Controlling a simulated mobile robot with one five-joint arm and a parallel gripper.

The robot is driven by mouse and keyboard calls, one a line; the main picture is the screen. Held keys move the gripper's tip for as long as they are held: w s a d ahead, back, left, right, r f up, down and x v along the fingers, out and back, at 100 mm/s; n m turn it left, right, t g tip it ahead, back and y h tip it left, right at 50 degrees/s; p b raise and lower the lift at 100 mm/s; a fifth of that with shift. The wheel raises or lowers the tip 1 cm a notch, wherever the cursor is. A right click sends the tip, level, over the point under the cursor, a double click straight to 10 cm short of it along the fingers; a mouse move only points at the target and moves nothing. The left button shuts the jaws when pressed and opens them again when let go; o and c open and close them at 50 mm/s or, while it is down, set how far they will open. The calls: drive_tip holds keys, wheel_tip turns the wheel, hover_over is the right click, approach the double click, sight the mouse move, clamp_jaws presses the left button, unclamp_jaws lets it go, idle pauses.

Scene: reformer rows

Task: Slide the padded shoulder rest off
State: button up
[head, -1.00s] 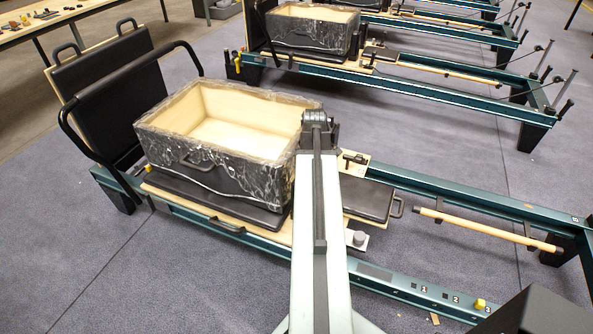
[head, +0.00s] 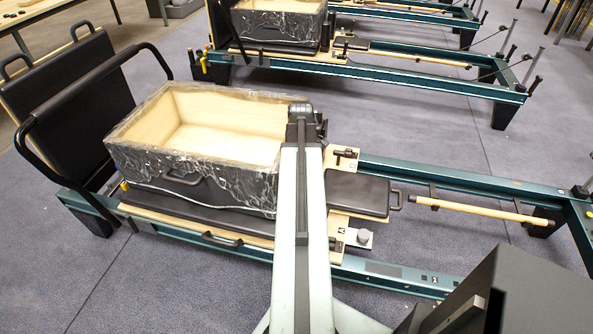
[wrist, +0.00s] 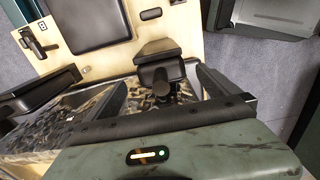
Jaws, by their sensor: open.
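The padded shoulder rest (wrist: 158,66) is a black block at the middle of the wrist view, with a round dark knob or post below it. My gripper (wrist: 162,88) is open, with one dark finger on each side of that post. I cannot tell whether either finger touches it. In the head view my arm reaches forward over the reformer carriage. My fingers and the shoulder rest between them are hidden there behind the arm. The black headrest pad (head: 357,193) lies right of my arm and shows at the top of the wrist view (wrist: 88,22).
A box wrapped in torn film (head: 190,180) stands on the carriage just left of my arm. A small black fitting (head: 346,154) stands on the wooden board by the headrest. Teal rails (head: 470,185) run right. A second reformer (head: 430,82) stands behind. Grey floor lies between them.

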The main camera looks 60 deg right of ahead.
wheel_tip(320, 180, down, 7)
drive_tip(key=b, duration=0.6)
drive_tip(key=shift+r, duration=0.1)
drive_tip(key=c, duration=1.9)
drive_tip(key=shift+r, duration=0.1)
drive_tip(key=shift+c, duration=0.2)
